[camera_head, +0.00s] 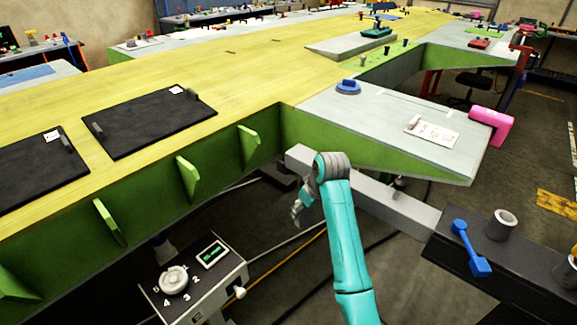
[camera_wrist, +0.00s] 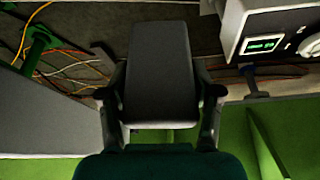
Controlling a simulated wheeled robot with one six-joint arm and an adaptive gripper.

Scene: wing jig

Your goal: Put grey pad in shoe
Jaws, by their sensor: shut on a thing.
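A dark grey pad (camera_wrist: 160,70) fills the middle of the wrist view. The fingers of my gripper (camera_wrist: 160,98) are shut on it, one on each side. In the head view my gripper (camera_head: 298,209) hangs below the wing, beside its green side wall, near the end of a grey beam. The pad cannot be made out clearly there. I cannot tell which part is the shoe; a dark block (camera_head: 279,177) sits low near the beam's end.
A grey beam (camera_head: 395,205) runs under the pale wing section (camera_head: 400,115) to a dark bench at the right. A control box (camera_head: 200,280) with a dial stands at lower left. Green ribs (camera_head: 188,178) project from the wing's side. Cables lie on the floor.

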